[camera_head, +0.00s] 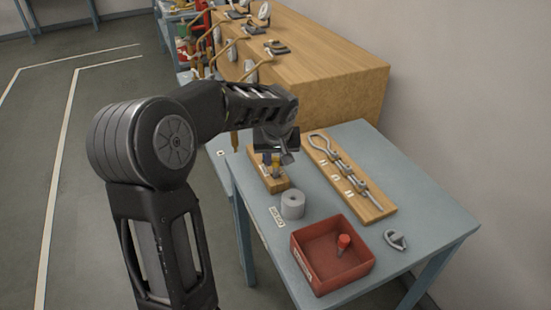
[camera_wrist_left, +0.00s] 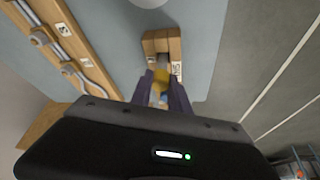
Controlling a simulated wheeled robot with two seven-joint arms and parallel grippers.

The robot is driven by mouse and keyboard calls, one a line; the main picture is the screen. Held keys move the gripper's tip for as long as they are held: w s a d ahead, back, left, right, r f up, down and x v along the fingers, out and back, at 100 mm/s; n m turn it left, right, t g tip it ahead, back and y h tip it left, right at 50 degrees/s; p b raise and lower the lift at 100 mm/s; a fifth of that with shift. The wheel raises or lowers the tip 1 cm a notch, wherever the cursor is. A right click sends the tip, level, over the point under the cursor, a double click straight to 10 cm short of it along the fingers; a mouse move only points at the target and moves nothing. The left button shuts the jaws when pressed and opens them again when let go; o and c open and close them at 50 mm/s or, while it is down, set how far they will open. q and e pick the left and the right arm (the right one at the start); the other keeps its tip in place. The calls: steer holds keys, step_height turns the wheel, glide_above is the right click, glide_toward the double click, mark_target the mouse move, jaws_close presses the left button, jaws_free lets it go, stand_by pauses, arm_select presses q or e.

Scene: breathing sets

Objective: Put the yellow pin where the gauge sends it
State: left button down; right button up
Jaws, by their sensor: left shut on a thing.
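My left gripper (camera_head: 274,157) points down over a small wooden block (camera_head: 280,187) and is shut on the yellow pin (camera_head: 275,171). In the left wrist view the yellow pin (camera_wrist_left: 159,76) shows between the fingertips (camera_wrist_left: 162,86), in front of the same wooden block (camera_wrist_left: 161,42). I cannot tell whether the pin's lower end is in the block or clear of it. A grey cylinder with a hole in its top (camera_head: 293,205), possibly the gauge, stands just in front of the block. My right gripper is not in view.
A red tray (camera_head: 306,272) holds a red pin (camera_head: 343,241). A long wooden board (camera_head: 375,212) with metal rods lies to the right of the block. A small grey metal piece (camera_head: 396,240) lies near the tray. The blue-grey table (camera_head: 440,220) is clear at right.

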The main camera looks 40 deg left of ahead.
mark_target(275, 162)
arm_select(q)
steer(key=shift+f+b, duration=1.05)
steer(key=shift+f, duration=0.2)
steer(key=c, duration=1.2)
jaws_free()
steer(key=shift+o, duration=0.2)
steer(key=v, duration=0.8)
steer(key=shift+b, duration=0.3)
steer(key=shift+f, duration=0.15)
